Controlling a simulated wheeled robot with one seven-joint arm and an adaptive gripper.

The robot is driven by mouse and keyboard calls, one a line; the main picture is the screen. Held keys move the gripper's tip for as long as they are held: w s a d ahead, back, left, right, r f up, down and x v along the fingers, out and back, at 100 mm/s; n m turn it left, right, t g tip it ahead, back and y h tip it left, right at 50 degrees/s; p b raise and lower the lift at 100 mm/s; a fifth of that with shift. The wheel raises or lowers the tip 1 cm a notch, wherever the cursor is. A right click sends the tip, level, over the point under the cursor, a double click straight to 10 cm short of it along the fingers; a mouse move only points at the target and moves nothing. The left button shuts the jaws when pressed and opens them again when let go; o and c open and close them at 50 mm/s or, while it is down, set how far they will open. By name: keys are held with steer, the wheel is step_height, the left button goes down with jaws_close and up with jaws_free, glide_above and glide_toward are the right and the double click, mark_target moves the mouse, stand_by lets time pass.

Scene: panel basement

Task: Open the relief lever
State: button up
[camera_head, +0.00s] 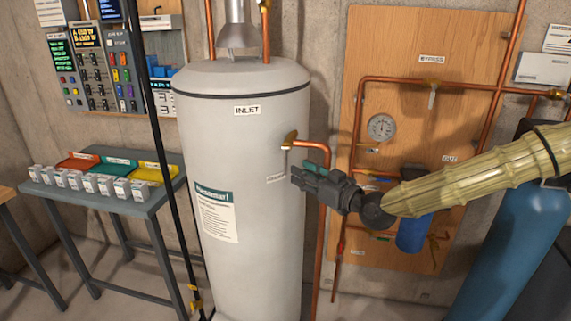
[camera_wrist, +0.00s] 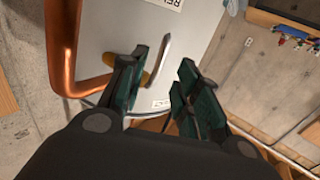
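The relief lever (camera_head: 287,162) is a thin grey handle hanging down from a brass valve (camera_head: 291,139) on the side of the white tank (camera_head: 250,110). In the wrist view the lever (camera_wrist: 159,58) shows between my two fingers, with the brass fitting partly hidden behind the left finger. My gripper (camera_head: 300,176) is at the tank's right side, close to the lever's lower end. In the wrist view my gripper (camera_wrist: 163,68) is open, with a clear gap between its dark green fingers. I cannot tell whether either finger touches the lever.
A copper pipe (camera_head: 326,200) runs from the valve down beside my gripper. Behind it stands a wooden panel (camera_head: 400,50) with pipes, a gauge (camera_head: 381,127) and a blue filter (camera_head: 411,235). A blue tank (camera_head: 510,235) stands at right, a grey table (camera_head: 110,213) at left.

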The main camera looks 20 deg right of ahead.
mark_target(286, 171)
steer(key=shift+p+x, duration=1.05)
steer(key=shift+x, duration=2.65)
jaws_close()
